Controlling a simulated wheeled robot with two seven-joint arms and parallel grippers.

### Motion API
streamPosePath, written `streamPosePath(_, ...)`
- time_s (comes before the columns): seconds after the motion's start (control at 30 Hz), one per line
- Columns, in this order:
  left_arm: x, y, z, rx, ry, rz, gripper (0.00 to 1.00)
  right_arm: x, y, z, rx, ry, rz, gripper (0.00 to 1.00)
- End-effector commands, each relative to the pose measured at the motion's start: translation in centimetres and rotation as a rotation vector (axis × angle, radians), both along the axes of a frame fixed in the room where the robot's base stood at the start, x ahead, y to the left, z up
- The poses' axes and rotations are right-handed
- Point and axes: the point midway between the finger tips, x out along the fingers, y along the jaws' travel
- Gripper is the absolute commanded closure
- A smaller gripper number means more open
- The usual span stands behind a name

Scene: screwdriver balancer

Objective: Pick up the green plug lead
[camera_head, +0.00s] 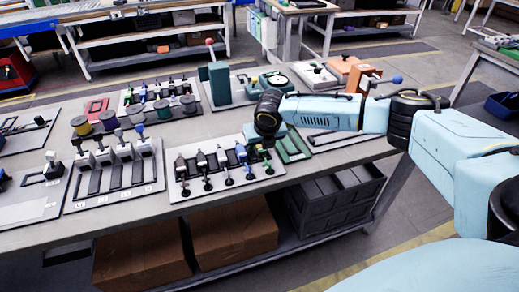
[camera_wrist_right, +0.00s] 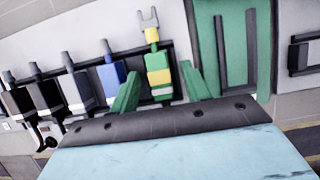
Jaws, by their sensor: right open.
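The green plug lead (camera_wrist_right: 158,74) has a green and yellow body and a grey forked tip pointing away, seen in the right wrist view. It sits at the right end of a row of plug leads on a rack board (camera_head: 176,190). My right gripper (camera_wrist_right: 160,69) is open, with one green finger on each side of the green plug. Whether a finger touches it I cannot tell. In the head view the gripper (camera_head: 266,148) hangs over the right end of the row and hides much of the plug. My left gripper is in neither view.
A blue plug lead (camera_wrist_right: 110,75) stands close to the left finger, with grey and dark ones beyond it. A green tray (camera_wrist_right: 205,30) lies just right of the gripper. Spools (camera_head: 108,120) and a dark green press (camera_head: 219,84) stand behind. The table's front edge is close.

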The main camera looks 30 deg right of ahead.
Motion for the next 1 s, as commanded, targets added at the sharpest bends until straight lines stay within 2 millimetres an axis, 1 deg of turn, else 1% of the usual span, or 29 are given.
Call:
streamPosePath(0.07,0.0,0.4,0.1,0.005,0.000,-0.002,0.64,0.0,0.0,0.0,0.001,0.000,0.000,0.53)
streamPosePath(0.17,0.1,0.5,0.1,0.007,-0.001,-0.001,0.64,0.0,0.0,0.1,0.001,0.000,0.000,0.54)
streamPosePath(0.5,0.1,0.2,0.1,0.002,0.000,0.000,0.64,0.0,0.0,0.1,0.001,0.000,0.000,0.99)
streamPosePath(0.77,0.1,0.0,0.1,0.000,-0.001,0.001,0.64,0.0,0.0,0.4,0.002,-0.002,0.000,0.99)
streamPosePath(0.87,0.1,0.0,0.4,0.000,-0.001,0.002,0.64,0.1,0.1,1.5,0.003,-0.005,0.001,0.99)
streamPosePath(1.0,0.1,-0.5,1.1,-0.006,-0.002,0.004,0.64,0.1,0.0,4.3,0.002,-0.005,0.001,0.99)
